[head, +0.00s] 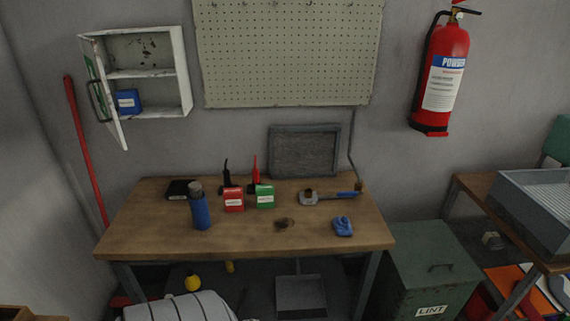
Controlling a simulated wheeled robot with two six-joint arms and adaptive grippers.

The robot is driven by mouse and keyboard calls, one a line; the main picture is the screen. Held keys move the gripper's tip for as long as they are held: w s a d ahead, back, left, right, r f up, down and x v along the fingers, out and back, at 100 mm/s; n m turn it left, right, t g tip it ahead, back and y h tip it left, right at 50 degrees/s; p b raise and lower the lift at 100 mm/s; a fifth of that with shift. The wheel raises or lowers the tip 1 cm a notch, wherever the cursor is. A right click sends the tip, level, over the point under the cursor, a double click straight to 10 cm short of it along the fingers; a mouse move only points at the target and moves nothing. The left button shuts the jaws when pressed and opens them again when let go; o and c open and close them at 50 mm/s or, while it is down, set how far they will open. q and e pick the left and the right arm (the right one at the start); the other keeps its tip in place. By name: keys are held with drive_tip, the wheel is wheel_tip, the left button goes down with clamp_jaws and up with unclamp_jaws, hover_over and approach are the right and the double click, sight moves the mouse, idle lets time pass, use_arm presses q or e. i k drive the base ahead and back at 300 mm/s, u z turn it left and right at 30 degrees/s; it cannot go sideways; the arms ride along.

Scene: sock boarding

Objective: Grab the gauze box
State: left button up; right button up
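Three small boxes with white labels show, and the print is too small to tell which one is the gauze box. A red box (233,199) and a green box (265,197) stand side by side on the wooden table (150,240). A blue box (128,101) sits on the lower shelf of the white wall cabinet (184,75), whose door (106,95) hangs open at the left. Neither of my grippers is in view.
On the table, a blue bottle (201,211) stands left of the red box, and black and red pointed bottles stand behind the boxes. A brush-like tool (328,197) and a blue lump (343,226) lie right. The table's front left is clear. A green LINT bin (430,260) stands right.

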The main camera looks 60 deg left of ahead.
sight(265, 194)
drive_tip(key=u, duration=0.45)
drive_tip(key=i, duration=0.65)
drive_tip(key=u, duration=0.7)
